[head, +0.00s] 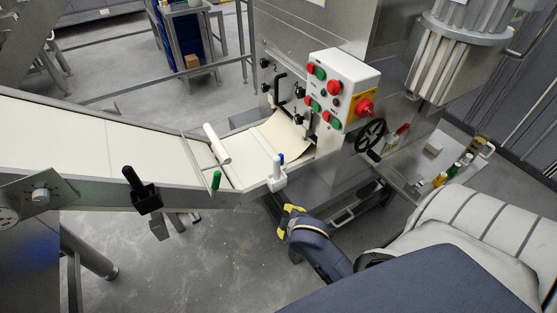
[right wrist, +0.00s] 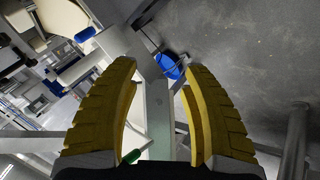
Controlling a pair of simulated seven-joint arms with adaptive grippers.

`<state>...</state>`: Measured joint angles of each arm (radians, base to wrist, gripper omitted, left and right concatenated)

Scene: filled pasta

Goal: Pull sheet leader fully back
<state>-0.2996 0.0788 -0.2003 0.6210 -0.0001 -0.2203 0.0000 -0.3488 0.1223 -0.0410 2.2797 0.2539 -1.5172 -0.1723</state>
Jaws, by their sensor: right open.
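A tan sheet (head: 281,133), which looks like the sheet leader, comes out at the foot of the steel machine and lies towards the cream conveyor belt (head: 90,140). Its far end under the machine is hidden. My right gripper (head: 288,213) is in front of the conveyor's near rail, below and apart from the sheet. In the right wrist view its yellow fingers (right wrist: 160,105) are spread with nothing gripped; a grey frame bar shows behind the gap. My left gripper is not in view.
A white roller (head: 217,144) lies across the belt. A white post with a blue top (head: 279,174), a green handle (head: 216,180) and a black handle (head: 134,178) stand along the near rail. A control box (head: 338,87) and black handwheel (head: 370,139) are at the machine.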

